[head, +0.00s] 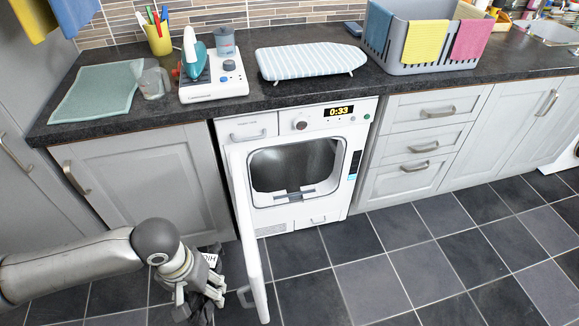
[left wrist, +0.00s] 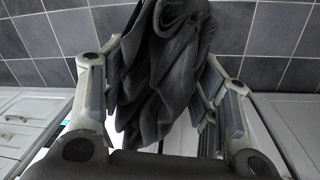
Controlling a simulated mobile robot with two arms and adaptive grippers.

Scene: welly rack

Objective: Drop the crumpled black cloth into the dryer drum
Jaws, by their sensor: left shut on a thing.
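The crumpled black cloth (left wrist: 158,75) is held between the fingers of my left gripper (left wrist: 160,95), which is shut on it. It hangs in dark folds in the left wrist view. In the head view my left gripper (head: 196,290) is low at the lower left, left of the open dryer door, and a little of the cloth shows under the fingers. The dryer (head: 330,115) stands under the counter. Its door (head: 246,225) is swung open towards me, and the drum (head: 296,165) looks dark inside. My right gripper is not in view.
The open door stands between my left gripper and the drum opening. The counter (head: 130,122) above carries a steam iron (head: 194,55), a small ironing board (head: 310,60) and a grey basket (head: 425,68) with cloths. The tiled floor right of the door is clear.

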